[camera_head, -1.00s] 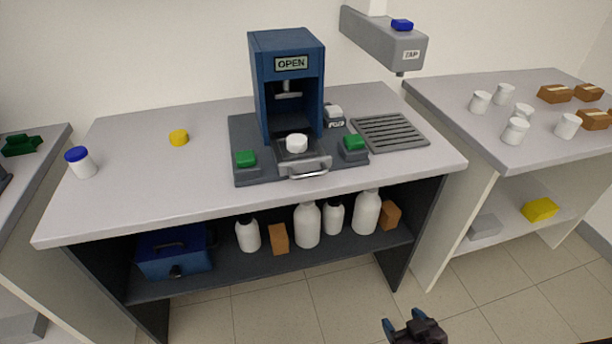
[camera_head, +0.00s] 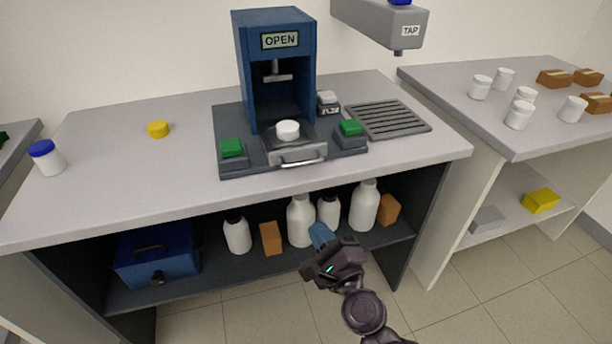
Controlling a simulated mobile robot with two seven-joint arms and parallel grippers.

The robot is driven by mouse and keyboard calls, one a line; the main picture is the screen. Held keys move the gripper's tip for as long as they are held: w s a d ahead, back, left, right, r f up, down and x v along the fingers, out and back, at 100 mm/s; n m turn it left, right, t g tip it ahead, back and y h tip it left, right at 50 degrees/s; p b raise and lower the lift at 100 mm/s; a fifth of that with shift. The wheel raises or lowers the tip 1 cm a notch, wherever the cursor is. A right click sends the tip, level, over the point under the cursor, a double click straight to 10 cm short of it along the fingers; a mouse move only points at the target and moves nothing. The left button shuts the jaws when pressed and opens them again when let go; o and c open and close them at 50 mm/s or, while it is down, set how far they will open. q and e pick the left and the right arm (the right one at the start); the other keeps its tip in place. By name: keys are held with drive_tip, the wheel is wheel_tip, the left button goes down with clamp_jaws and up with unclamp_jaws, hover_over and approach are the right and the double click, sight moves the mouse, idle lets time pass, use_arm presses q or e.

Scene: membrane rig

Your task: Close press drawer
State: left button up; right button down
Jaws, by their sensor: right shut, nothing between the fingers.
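The blue press (camera_head: 243,62) stands on the workbench, and its display (camera_head: 280,41) reads OPEN. Its drawer (camera_head: 296,153) is pulled out at the front, with a silver handle along its front edge. A white round piece (camera_head: 288,130) sits in the drawer. Green buttons flank the drawer at left (camera_head: 232,148) and right (camera_head: 350,128). My right gripper (camera_head: 319,234) is shut and empty. It is in front of the bench, below the drawer handle in the picture and apart from it. My left gripper is not in view.
A grey tap (camera_head: 385,25) overhangs a drain grate (camera_head: 387,119) right of the press. A blue-lidded jar (camera_head: 46,157) and a yellow cap (camera_head: 158,129) stand at left. White bottles (camera_head: 300,220) and a blue toolbox (camera_head: 157,254) are on the shelf below. The bench's front left top is clear.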

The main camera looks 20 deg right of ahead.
drive_tip(key=w+r+m, duration=0.1)
drive_tip(key=w+m, duration=0.3)
drive_tip(key=w+r+m+h+p, duration=0.1)
drive_tip(key=w+m, duration=0.3)
drive_tip(key=w+d+r+m+h+p, duration=0.1)
drive_tip(key=w+m, duration=0.3)
drive_tip(key=shift+w+d+t, duration=0.1)
drive_tip(key=shift+t, duration=0.2)
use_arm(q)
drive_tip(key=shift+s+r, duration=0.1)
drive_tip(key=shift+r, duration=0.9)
use_arm(e)
drive_tip(key=shift+w+r, duration=0.1)
drive_tip(key=shift+w, duration=0.75)
